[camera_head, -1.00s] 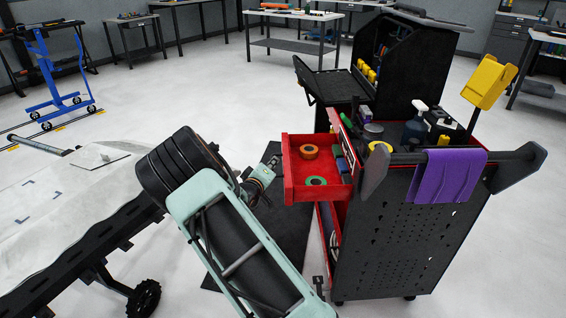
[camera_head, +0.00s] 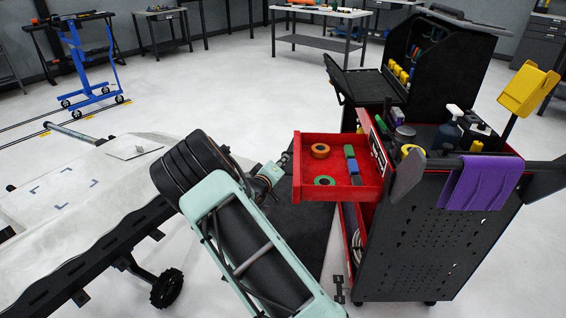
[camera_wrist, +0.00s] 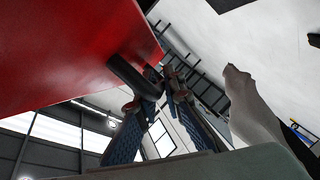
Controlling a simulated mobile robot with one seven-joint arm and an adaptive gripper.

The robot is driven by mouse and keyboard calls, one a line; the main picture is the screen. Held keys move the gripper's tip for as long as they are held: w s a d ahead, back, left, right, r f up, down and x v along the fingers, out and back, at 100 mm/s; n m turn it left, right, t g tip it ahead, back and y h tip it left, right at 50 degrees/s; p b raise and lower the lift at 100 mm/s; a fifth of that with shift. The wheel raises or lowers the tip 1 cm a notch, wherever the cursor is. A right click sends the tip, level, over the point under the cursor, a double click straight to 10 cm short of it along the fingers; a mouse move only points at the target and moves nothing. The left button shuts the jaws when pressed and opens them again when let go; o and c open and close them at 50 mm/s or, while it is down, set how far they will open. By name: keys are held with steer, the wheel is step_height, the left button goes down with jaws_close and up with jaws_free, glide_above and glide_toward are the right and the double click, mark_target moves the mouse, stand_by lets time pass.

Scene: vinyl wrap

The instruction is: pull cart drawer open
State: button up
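The red cart drawer (camera_head: 345,190) sticks out to the left from the dark tool cart (camera_head: 440,235), well open. It holds an orange roll, a green roll and some small blocks. In the wrist view the drawer's red front (camera_wrist: 70,50) fills the upper left, with a dark curved handle (camera_wrist: 132,76) on it. My gripper (camera_wrist: 162,84) has its blue-padded fingers close together at the handle, apparently shut on it. In the head view my gripper (camera_head: 284,163) is at the drawer's left front, partly hidden by my arm.
A white-covered panel on a wheeled stand (camera_head: 80,195) is left of my arm. A purple cloth (camera_head: 475,182) hangs over the cart's handle bar. Pale floor is free beyond.

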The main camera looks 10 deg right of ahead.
steer(key=shift+o, duration=0.7)
steer(key=v, duration=1.2)
